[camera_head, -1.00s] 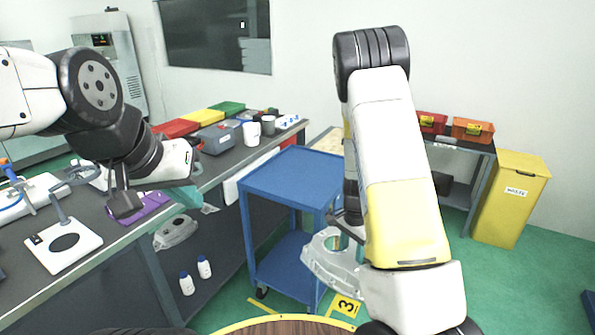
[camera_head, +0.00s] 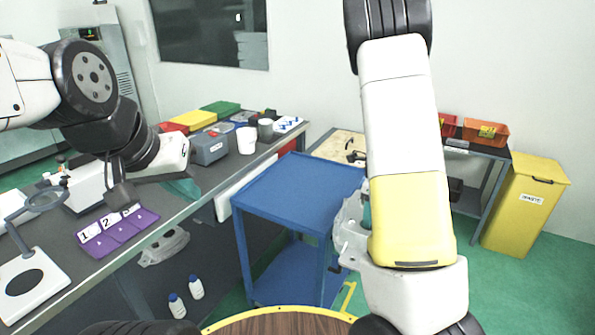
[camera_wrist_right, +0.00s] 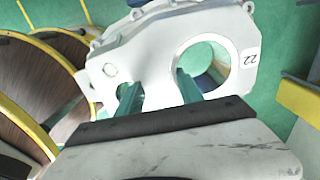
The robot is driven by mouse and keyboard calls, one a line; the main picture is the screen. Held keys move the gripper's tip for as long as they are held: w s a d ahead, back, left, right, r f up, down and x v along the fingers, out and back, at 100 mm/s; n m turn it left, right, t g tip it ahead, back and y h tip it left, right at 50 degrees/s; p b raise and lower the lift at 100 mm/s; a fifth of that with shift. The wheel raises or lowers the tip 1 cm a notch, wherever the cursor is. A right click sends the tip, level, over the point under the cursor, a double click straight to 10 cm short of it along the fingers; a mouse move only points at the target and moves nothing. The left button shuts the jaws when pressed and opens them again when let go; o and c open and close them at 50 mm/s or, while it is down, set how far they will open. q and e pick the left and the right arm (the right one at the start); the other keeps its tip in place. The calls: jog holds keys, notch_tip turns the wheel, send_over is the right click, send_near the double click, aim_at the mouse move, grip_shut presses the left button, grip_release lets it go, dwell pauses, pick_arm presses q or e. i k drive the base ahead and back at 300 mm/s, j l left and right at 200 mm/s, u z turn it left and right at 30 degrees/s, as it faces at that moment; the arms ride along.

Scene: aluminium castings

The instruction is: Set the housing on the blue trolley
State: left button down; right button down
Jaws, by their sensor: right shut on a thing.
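The light grey housing (camera_head: 349,240) hangs in my right gripper at the near right side of the trolley, partly hidden behind my right arm. In the right wrist view the housing (camera_wrist_right: 165,50) shows a large round opening and the mark 22. My right gripper (camera_wrist_right: 157,92) is shut on it, with green fingers at its openings. The blue trolley (camera_head: 290,190) has a bare top and a lower shelf. The housing looks close to the trolley's right edge; I cannot tell whether they touch. My left gripper (camera_head: 122,194) is over the workbench; its jaw opening is unclear.
The workbench (camera_head: 205,180) on the left carries a purple numbered mat (camera_head: 118,232), a magnifier stand, boxes and cups. Another grey casting (camera_head: 165,246) and two white bottles (camera_head: 187,297) are below it. A yellow waste bin (camera_head: 525,205) stands at the right.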

aim_at(304, 185)
jog(key=i, duration=0.95)
